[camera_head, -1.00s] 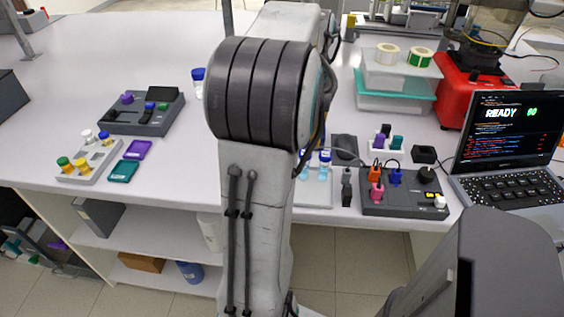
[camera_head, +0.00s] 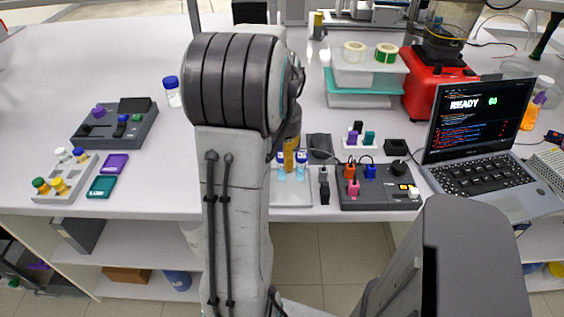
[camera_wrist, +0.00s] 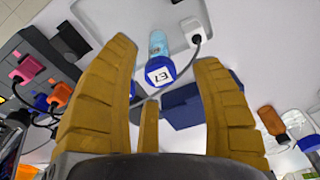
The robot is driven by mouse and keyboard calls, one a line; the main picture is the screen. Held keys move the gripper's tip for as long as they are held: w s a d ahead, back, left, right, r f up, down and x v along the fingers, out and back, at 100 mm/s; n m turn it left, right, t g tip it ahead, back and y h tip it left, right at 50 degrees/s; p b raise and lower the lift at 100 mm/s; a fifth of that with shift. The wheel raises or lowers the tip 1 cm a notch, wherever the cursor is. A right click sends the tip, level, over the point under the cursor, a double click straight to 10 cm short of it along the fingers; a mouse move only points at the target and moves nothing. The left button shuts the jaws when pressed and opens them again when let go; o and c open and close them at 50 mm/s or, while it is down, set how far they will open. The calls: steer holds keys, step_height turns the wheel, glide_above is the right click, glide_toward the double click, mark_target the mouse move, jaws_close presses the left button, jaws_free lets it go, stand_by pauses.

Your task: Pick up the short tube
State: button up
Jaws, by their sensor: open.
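A short tube (camera_wrist: 158,45) with a pale blue body and a blue cap marked "E7" shows in the wrist view, between and beyond my fingertips. My gripper (camera_wrist: 166,58) is open, with its tan fingers spread on either side of the cap and a gap to each in the picture. I cannot tell which one is "E7".
Right of the tubes are a dark connector (camera_head: 324,187) and a dark control box (camera_head: 378,190) with coloured plugs. A laptop (camera_head: 482,150) stands farther right. A tube rack (camera_head: 62,188) and a dark device (camera_head: 115,125) are at left. A pale cable end (camera_wrist: 192,28) lies near the tube.

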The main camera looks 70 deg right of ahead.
steer(key=shift+f, duration=0.65)
steer(key=c, duration=1.1)
